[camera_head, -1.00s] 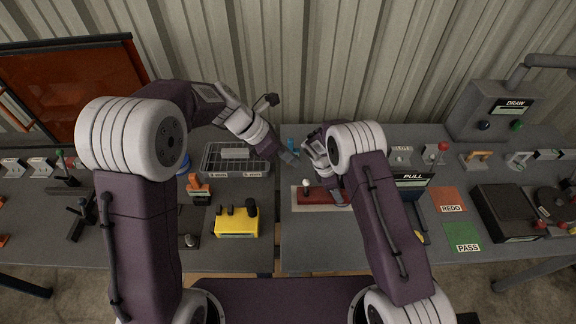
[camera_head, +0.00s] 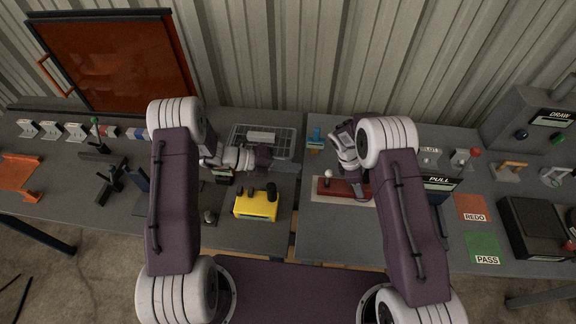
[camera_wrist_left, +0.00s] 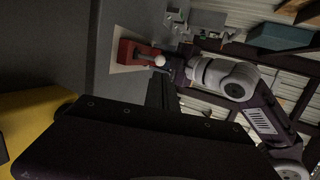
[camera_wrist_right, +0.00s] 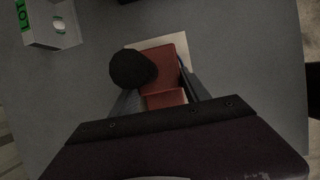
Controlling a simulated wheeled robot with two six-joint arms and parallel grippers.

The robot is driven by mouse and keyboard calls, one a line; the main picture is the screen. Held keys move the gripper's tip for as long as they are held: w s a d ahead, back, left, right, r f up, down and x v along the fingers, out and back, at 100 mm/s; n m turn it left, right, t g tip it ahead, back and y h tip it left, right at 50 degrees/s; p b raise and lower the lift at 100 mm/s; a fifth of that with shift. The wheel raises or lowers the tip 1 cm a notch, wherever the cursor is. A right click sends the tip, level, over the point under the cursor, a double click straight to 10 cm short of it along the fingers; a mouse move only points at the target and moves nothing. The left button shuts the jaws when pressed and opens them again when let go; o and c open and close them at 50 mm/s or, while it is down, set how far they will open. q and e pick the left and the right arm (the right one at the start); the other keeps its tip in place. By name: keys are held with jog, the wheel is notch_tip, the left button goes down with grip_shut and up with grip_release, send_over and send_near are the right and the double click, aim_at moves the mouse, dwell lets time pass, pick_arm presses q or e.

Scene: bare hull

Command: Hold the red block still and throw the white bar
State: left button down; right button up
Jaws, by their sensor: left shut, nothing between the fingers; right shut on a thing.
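The red block (camera_head: 352,189) lies on a pale sheet (camera_head: 318,198) on the right-hand table. A short lever with a white knob (camera_head: 328,174) stands at its left end; this seems to be the white bar. The knob shows in the left wrist view (camera_wrist_left: 160,60), beside the red block (camera_wrist_left: 128,52). My right gripper (camera_wrist_right: 165,100) is shut on the red block, with a dark round shape covering part of it in the right wrist view. My left gripper (camera_head: 270,160) is shut and empty, left of the block, between the wire basket and the yellow box.
A wire basket (camera_head: 292,147) holding a pale block stands behind my left gripper. A yellow box (camera_head: 255,206) with dark knobs sits in front of it. A small blue-topped item (camera_head: 315,138) stands behind the red block. A gap separates the two tables.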

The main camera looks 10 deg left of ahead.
aim_at(330, 174)
pick_arm(q)
jog(key=x, duration=0.9)
jog(key=shift+d+r+y, duration=0.15)
jog(key=shift+d+y, duration=0.15)
jog(key=shift+d, duration=0.05)
jog(key=d+y, duration=0.3)
jog(key=shift+r+m+y, duration=0.3)
jog(key=shift+r+m, duration=0.05)
jog(key=shift+m, duration=0.05)
jog(key=shift+d+y, duration=0.5)
jog(key=shift+y, duration=0.2)
pick_arm(e)
jog(key=shift+d, duration=0.1)
pick_arm(q)
jog(key=shift+a+f, duration=0.1)
jog(key=shift+a, duration=0.1)
